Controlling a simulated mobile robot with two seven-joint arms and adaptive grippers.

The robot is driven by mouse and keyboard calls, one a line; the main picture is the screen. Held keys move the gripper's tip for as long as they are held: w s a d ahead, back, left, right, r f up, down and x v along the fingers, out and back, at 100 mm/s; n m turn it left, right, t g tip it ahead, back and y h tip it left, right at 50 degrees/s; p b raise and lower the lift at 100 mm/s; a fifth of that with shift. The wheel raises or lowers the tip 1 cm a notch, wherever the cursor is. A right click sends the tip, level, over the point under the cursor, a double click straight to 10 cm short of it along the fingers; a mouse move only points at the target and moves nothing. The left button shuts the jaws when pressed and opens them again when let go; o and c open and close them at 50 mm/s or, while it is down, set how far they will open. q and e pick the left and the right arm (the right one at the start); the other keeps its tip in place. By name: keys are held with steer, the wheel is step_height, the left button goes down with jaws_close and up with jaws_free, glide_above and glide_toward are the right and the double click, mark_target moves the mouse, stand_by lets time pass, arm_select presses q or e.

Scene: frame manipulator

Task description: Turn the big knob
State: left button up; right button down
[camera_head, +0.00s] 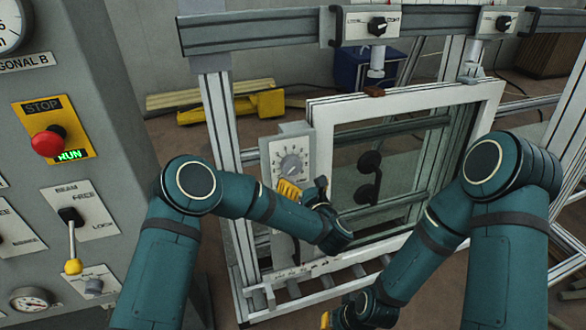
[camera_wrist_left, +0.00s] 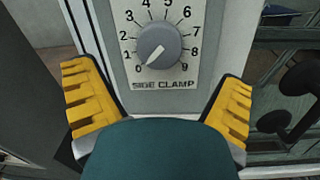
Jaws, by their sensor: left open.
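The big knob (camera_head: 291,164) is a grey round dial on a pale panel marked SIDE CLAMP, at the left side of the white frame. In the left wrist view the knob (camera_wrist_left: 159,46) sits inside a scale from 0 to 9, and its white pointer line aims at 0. My left gripper (camera_head: 303,188) is just below and in front of the panel. In the wrist view its yellow-padded fingers (camera_wrist_left: 159,90) are spread wide below the knob, with nothing between them. My right gripper (camera_head: 327,319) barely shows at the bottom edge; its fingers are mostly hidden.
A control cabinet (camera_head: 88,120) with a red stop button (camera_head: 48,141) and a yellow-tipped lever (camera_head: 72,245) stands at the left. A white window frame (camera_head: 400,103) with glass and dark suction cups (camera_head: 368,178) is right of the panel. Two smaller knobs sit on the top rail (camera_head: 260,28).

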mark_target(293, 168)
arm_select(q)
steer(key=x, duration=0.7)
steer(key=shift+b, duration=0.3)
steer(key=shift+s, duration=0.1)
steer(key=c, duration=1.2)
